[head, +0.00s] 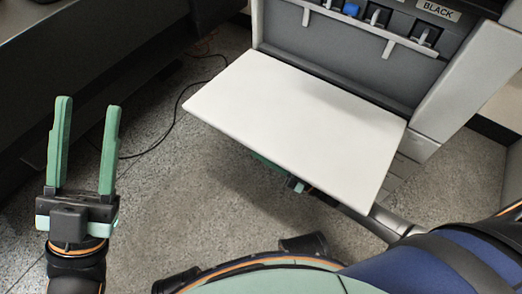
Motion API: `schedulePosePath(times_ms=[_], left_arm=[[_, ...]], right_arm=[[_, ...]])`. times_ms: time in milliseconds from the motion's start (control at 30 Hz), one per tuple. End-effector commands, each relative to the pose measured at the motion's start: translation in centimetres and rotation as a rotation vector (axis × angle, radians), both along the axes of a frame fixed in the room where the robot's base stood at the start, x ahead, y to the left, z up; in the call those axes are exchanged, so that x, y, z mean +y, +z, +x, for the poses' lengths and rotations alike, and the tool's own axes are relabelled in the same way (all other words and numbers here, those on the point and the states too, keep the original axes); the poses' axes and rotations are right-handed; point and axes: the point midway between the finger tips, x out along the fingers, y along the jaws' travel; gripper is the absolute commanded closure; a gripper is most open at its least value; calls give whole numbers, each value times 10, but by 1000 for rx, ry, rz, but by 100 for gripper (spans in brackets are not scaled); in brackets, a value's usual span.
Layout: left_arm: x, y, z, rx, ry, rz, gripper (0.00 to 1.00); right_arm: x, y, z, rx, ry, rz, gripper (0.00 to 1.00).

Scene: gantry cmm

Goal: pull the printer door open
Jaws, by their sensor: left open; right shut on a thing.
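The printer door (300,125) is a flat white panel. It is swung down from the printer (370,65), lying roughly level, with the printer's inside exposed behind it. My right gripper (272,166) is mostly hidden under the door; only bits of green finger and dark body show past the door's near edge. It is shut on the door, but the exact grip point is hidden. My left gripper (88,148) is open and empty, off to the left of the door, with two green fingers pointing up and apart.
Inside the printer are a row of latches, a blue part (351,9) and a "BLACK" label (438,11). A dark cabinet (80,60) stands at the left. A black cable (178,115) lies on the grey speckled floor (175,205), which is otherwise clear between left gripper and door.

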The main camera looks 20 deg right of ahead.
Motion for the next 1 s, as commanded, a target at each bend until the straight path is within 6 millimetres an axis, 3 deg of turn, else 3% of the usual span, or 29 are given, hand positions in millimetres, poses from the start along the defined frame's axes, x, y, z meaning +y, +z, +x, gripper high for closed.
schedulePosePath(times_ms=[367,400,500,1000], left_arm=[[0,-1,0,1,1,5,50],[0,-1,0,1,1,5,50],[0,-1,0,1,1,5,50],[0,2,0,1,1,3,50]], right_arm=[[0,2,1,-6,2,3,100],[0,2,1,-6,2,3,83],[0,2,1,-5,0,3,74],[-9,-3,-6,-1,-2,1,74]])
